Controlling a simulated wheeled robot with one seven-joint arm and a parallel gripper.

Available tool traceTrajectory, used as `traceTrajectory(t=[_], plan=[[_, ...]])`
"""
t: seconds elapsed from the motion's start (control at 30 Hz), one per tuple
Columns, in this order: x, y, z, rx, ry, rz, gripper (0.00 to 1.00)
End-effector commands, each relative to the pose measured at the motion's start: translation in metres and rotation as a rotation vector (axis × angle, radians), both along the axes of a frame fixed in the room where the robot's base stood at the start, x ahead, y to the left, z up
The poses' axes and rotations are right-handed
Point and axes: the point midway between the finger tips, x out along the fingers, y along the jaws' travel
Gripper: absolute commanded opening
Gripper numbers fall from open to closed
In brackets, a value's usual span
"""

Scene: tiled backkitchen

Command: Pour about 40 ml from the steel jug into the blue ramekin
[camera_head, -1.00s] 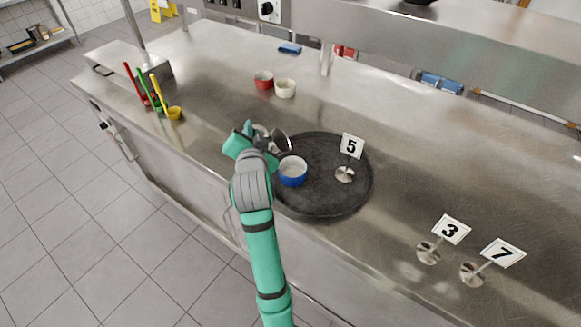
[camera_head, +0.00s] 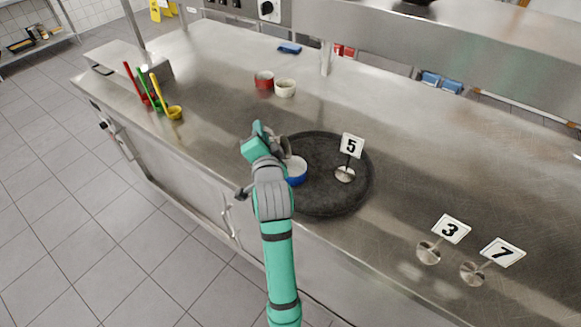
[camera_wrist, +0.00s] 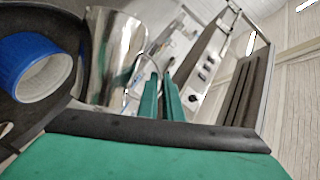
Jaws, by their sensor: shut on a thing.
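My gripper (camera_head: 268,138) is shut on the handle of the steel jug (camera_head: 284,146), above the left edge of the dark round tray (camera_head: 335,203). The jug is mostly hidden behind my gripper in the head view, so its exact tilt is hard to tell there. In the wrist view the shiny jug (camera_wrist: 113,55) is beside my green fingers (camera_wrist: 161,98). The blue ramekin (camera_head: 299,180) stands on the tray just below and right of the jug, partly covered by my wrist. Its blue wall and pale inside show in the wrist view (camera_wrist: 20,58); its liquid level is unclear.
A number 5 stand (camera_head: 345,174) is on the tray, right of the ramekin. Number 3 (camera_head: 428,252) and 7 (camera_head: 472,273) stands are at the front right. Red (camera_head: 264,80) and cream (camera_head: 285,89) ramekins sit farther back. Coloured ladles (camera_head: 158,95) are at the left.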

Motion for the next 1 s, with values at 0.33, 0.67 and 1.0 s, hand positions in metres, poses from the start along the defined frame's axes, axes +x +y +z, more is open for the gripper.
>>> traceTrajectory(t=[0.33, 0.67, 1.0], plan=[[-0.001, -0.007, 0.0, 0.066, -0.015, -0.001, 0.0], [-0.002, -0.01, 0.0, 0.105, -0.022, -0.001, 0.0], [-0.002, -0.012, 0.001, 0.117, -0.024, -0.002, 0.0]])
